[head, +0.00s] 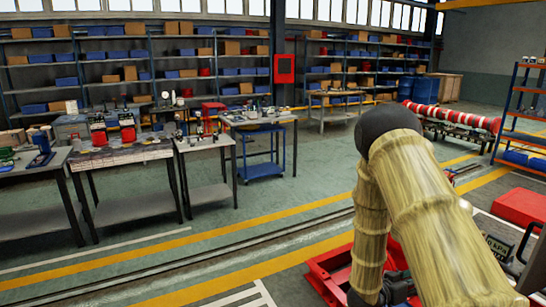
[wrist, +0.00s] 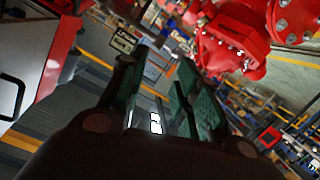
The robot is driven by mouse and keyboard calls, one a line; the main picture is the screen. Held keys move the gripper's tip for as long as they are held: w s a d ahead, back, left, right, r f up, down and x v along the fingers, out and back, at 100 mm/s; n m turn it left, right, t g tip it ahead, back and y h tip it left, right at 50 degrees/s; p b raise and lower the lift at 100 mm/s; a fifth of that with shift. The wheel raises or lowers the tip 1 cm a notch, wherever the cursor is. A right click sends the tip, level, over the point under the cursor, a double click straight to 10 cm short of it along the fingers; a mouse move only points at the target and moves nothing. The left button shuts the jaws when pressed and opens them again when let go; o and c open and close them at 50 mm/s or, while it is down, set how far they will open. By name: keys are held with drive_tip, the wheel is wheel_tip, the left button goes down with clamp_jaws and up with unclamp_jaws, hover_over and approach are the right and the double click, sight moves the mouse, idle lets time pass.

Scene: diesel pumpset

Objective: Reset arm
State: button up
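My arm, in a tan ribbed sleeve with a dark elbow, is bent at the right of the head view, its lower part reaching down to the bottom edge. In the wrist view my gripper (wrist: 165,78) shows two dark fingers with green pads, set apart with a gap between them. I see nothing held in the gap. I cannot make out the fingers in the head view.
In the wrist view a red bolted casting (wrist: 235,38) is close at the upper right, and a white-and-red body (wrist: 35,55) at the left. In the head view, workbenches (head: 110,160) stand left, a blue cart (head: 262,170) mid-floor, and a red frame (head: 330,268) below my arm.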

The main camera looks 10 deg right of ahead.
drive_tip(key=s+a+f+n+t+y, duration=0.1)
drive_tip(key=s+a+f+n+y, duration=0.4)
drive_tip(key=a+f, duration=0.5)
drive_tip(key=s+a+f+n+y, duration=0.2)
drive_tip(key=s+a+f+y, duration=0.3)
drive_tip(key=a+f, duration=0.45)
drive_tip(key=s+a+f+n+g+y, duration=0.2)
drive_tip(key=s+a, duration=0.6)
drive_tip(key=s, duration=0.3)
drive_tip(key=s+a+f+n+g+y, duration=0.2)
drive_tip(key=s+a, duration=0.5)
drive_tip(key=s, duration=0.5)
drive_tip(key=shift+s+a+f+g+y, duration=0.15)
drive_tip(key=shift+a+f+g+y, duration=0.25)
drive_tip(key=shift+f+y, duration=0.4)
